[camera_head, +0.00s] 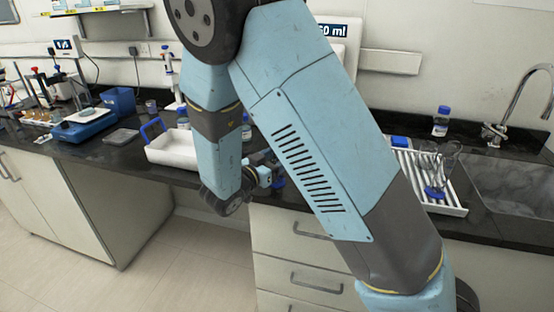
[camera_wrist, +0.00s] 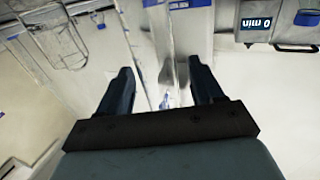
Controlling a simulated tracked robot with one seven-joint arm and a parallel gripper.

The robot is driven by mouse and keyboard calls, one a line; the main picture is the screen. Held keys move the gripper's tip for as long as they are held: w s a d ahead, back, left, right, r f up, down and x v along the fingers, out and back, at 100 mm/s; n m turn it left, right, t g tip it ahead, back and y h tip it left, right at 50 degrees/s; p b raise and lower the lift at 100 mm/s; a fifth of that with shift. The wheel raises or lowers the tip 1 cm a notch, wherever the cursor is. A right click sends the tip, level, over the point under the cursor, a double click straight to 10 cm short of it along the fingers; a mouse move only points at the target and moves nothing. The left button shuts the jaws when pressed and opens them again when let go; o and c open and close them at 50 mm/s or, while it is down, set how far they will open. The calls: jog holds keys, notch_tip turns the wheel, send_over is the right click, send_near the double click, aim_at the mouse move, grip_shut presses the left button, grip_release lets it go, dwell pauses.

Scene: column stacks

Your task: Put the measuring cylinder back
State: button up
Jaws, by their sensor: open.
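My gripper (camera_wrist: 165,85) is open, its two dark fingers spread apart in the wrist view. A clear, streaky upright shape (camera_wrist: 165,40) with a bit of blue shows between and beyond the fingers; I cannot tell whether it is the measuring cylinder. In the head view my arm hides most of the gripper (camera_head: 270,170), which is low at the counter's front edge. A small blue patch (camera_head: 278,182) shows beside it. Clear glassware with a blue base (camera_head: 434,192), possibly a measuring cylinder, stands on the white ribbed rack (camera_head: 455,209) at the right.
A white tray with a blue handle (camera_head: 172,152) sits left of my arm. A blue-capped bottle (camera_head: 441,122) stands behind the rack, near the sink (camera_head: 500,185). Lab devices (camera_head: 85,122) and a blue box (camera_head: 119,100) stand at the left. A labelled panel (camera_head: 340,32) is behind my arm.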

jog(key=shift+a+r, duration=0.1)
jog(key=v, duration=1.2)
